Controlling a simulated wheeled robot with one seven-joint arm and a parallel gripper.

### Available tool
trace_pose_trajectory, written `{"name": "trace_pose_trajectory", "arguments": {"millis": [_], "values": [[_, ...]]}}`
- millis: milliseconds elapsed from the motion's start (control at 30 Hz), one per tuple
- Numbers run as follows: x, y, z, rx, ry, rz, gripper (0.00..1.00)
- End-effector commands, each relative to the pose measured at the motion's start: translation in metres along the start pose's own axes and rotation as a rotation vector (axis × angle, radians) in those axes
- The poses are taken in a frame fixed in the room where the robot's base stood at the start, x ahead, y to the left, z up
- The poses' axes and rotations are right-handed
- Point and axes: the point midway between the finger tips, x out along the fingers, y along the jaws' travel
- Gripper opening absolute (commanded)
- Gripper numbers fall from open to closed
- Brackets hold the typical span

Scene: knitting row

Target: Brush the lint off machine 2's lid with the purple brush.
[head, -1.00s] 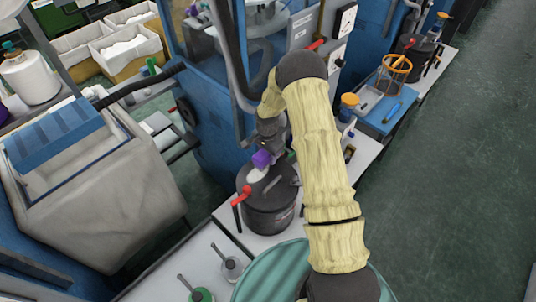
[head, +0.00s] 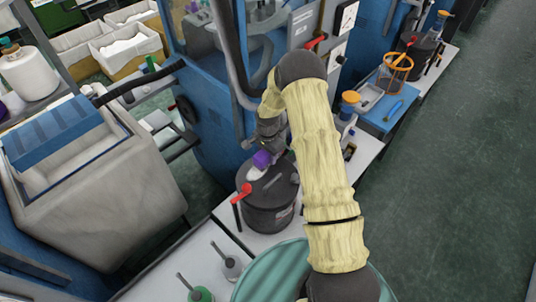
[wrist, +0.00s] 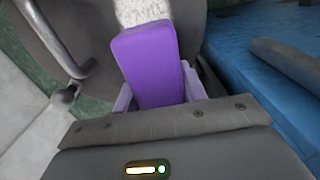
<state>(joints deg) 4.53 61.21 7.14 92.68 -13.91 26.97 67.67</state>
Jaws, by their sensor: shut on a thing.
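My gripper (wrist: 152,98) is shut on the purple brush (wrist: 152,55), which also shows in the head view (head: 262,159). The brush's pale bristle end (wrist: 143,12) points away from my gripper, over the dark round lid (wrist: 85,20) of a black pot-shaped unit (head: 268,215). The lid (head: 268,184) has a bar handle (wrist: 55,40). The bristles look at or just above the lid; contact is unclear. I cannot make out separate lint or a machine number. My arm hides part of the lid's right side.
A red-handled lever (head: 242,192) stands at the pot's left front. Small bottles with orange tops (head: 350,98) and a blue tray (head: 390,112) are to the right on the white bench. A blue machine body (head: 225,140) stands behind on the left. The floor at right is clear.

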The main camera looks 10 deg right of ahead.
Motion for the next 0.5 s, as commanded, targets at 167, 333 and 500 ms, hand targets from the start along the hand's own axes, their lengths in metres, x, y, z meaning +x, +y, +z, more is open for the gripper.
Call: {"name": "trace_pose_trajectory", "arguments": {"millis": [167,333,500], "values": [[0.004,0.0,0.0,0.0,0.0,0.0,0.23],[0.002,0.0,0.004,-0.001,0.0,0.0,0.23],[0.001,0.0,0.016,-0.003,0.001,0.001,0.23]]}}
